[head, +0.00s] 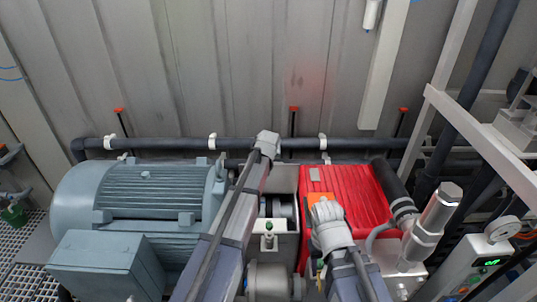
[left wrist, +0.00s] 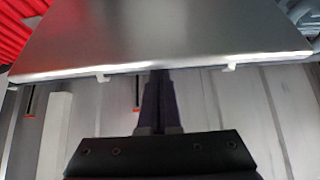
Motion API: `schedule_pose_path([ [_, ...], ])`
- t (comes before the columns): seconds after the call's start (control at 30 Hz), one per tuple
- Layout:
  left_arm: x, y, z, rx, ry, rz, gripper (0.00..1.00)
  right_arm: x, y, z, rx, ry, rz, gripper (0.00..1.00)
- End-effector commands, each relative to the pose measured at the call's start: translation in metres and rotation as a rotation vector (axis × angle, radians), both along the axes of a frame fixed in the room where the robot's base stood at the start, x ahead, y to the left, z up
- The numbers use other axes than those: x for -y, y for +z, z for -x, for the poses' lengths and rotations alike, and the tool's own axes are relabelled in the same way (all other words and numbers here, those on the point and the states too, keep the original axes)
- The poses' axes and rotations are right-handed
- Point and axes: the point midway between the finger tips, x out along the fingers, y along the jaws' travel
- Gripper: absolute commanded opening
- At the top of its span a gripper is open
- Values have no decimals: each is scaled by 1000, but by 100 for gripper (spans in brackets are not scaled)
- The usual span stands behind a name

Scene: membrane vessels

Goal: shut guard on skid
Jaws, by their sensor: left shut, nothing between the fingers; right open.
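The guard is a broad, smooth metal plate in the left wrist view (left wrist: 170,38), with its bright lower edge near my fingers. In the head view a light grey panel (head: 285,178), which seems to be the guard, stands between the motor and the red pump; a coupling (head: 281,212) shows uncovered in front of it. My left gripper (left wrist: 158,82) is shut and empty, its tips at the plate's edge; I cannot tell if they touch. In the head view my left arm hides it.
A large grey-blue motor (head: 150,200) stands left of the coupling. A red ribbed pump (head: 350,190) with a metal fitting (head: 435,220) stands right. A dark pipe (head: 180,144) runs along the rear wall.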

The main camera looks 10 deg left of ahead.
Motion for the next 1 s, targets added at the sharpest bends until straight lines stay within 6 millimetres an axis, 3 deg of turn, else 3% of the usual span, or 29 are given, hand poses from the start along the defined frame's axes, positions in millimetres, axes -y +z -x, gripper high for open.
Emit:
schedule_pose_path([
  [1.0,3,-3,17,98,3,-21,0,0,-18,0,0,0,0,50],
])
